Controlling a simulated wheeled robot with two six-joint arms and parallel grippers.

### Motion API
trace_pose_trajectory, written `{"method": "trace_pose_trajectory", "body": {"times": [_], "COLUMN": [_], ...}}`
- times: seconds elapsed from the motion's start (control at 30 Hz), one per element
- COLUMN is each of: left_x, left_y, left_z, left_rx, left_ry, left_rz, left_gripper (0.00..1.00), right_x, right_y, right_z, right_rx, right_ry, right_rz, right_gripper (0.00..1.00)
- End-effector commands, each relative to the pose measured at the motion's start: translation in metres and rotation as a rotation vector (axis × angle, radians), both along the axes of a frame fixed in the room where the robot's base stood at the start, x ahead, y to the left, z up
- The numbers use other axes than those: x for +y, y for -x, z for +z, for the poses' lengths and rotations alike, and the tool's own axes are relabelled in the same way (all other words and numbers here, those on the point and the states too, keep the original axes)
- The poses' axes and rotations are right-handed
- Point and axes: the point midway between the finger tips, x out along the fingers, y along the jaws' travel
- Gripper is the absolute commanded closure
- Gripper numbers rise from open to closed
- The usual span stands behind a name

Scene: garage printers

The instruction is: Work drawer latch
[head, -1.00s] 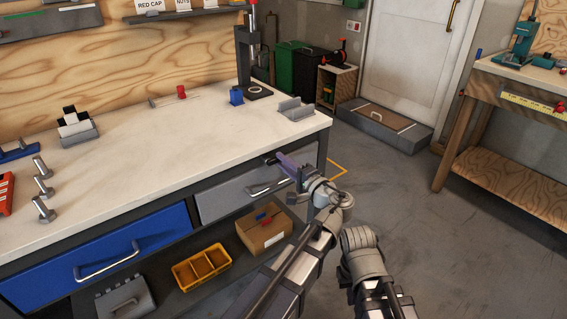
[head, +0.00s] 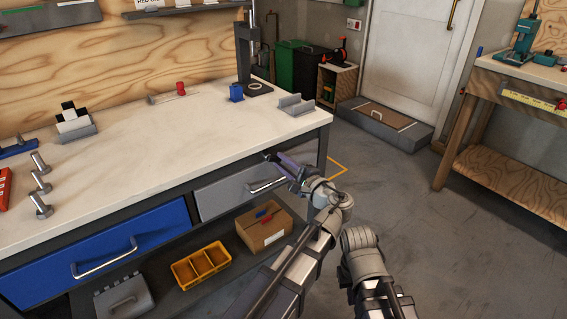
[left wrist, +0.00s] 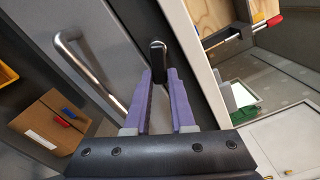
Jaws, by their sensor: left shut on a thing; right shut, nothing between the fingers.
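The grey drawer (head: 222,196) under the bench's right end is flush with the bench front. Its silver bar handle (head: 268,186) also shows in the left wrist view (left wrist: 88,70). A small black latch lever (left wrist: 158,48) sits on the frame beside the drawer, to the right of the handle. My left gripper (head: 279,160) is at this latch. In the left wrist view, its purple fingers (left wrist: 161,86) are shut on the lever's lower part, and the lever's top sticks out beyond them. My right arm shows at the lower middle, but its fingers are hidden.
A blue drawer (head: 105,250) is left of the grey one. Below are a yellow bin (head: 200,267), a cardboard box (head: 266,232) and a grey case (head: 124,298). The bench top (head: 150,165) holds small parts and a press (head: 247,60). The floor to the right is open.

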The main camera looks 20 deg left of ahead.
Motion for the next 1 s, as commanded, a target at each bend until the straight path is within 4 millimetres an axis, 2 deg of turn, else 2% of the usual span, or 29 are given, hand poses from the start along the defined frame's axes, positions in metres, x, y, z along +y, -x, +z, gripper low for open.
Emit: {"method": "trace_pose_trajectory", "body": {"times": [0.5,1.0], "left_x": [0.006,0.013], "left_y": [0.009,0.017], "left_z": [-0.013,-0.017], "left_rx": [0.388,0.71], "left_ry": [-0.301,-0.552], "left_rz": [-0.001,-0.001], "left_gripper": [1.0,1.0], "right_x": [0.0,-0.001], "right_y": [0.0,0.0], "right_z": [-0.013,-0.017], "right_rx": [-0.001,-0.001], "right_ry": [0.002,0.003], "right_rz": [0.001,0.001], "right_gripper": [1.0,1.0]}}
